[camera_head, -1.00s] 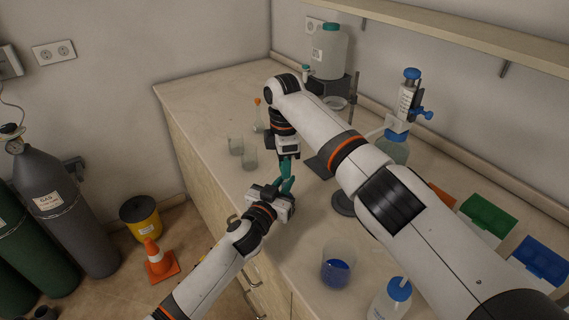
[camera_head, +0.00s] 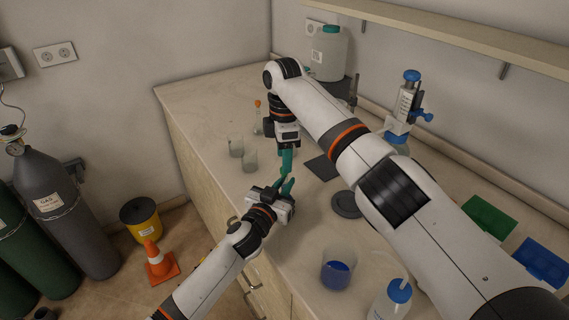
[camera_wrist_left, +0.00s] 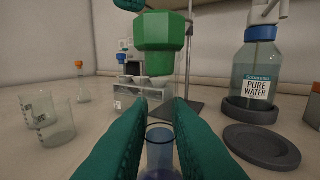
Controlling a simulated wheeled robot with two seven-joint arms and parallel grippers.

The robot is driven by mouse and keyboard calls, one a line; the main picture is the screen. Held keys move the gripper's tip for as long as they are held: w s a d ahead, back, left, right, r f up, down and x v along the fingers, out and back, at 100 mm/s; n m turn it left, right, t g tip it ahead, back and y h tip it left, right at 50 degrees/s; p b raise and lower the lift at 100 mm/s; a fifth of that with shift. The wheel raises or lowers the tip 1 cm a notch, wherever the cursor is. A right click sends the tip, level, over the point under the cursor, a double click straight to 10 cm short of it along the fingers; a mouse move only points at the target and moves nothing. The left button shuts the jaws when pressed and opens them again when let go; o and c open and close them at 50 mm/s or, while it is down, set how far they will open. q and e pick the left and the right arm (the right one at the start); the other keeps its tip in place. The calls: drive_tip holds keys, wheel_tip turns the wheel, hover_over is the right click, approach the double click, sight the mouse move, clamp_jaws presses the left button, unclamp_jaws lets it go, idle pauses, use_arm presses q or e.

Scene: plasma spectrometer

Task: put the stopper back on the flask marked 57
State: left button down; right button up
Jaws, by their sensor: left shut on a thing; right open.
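My left gripper (camera_head: 284,184) is shut on a glass flask (camera_wrist_left: 160,150). In the left wrist view its two teal fingers (camera_wrist_left: 160,112) stand on either side of the flask's neck, whose open round mouth faces up with a bluish tint below. The green stopper (camera_wrist_left: 160,42) is upright above the mouth, with a gap between its lower end and the rim. My right gripper (camera_head: 286,168) is open, pointing down just above the left one. One of its teal fingertips (camera_wrist_left: 128,4) shows near the stopper's top left. No mark 57 is readable.
Two empty beakers (camera_head: 243,153) and a flask with an orange stopper (camera_head: 258,116) stand to the left. A dark disc (camera_head: 346,204), a beaker of blue liquid (camera_head: 336,272) and a wash bottle (camera_head: 392,300) are to the right. A water bottle (camera_wrist_left: 257,82) stands behind.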

wheel_tip(320, 180, up, 8)
drive_tip(key=shift+r, duration=0.25)
use_arm(q)
drive_tip(key=c, duration=1.3)
unclamp_jaws()
drive_tip(key=v, duration=1.2)
drive_tip(key=shift+b, duration=0.4)
use_arm(e)
drive_tip(key=shift+f, duration=0.4)
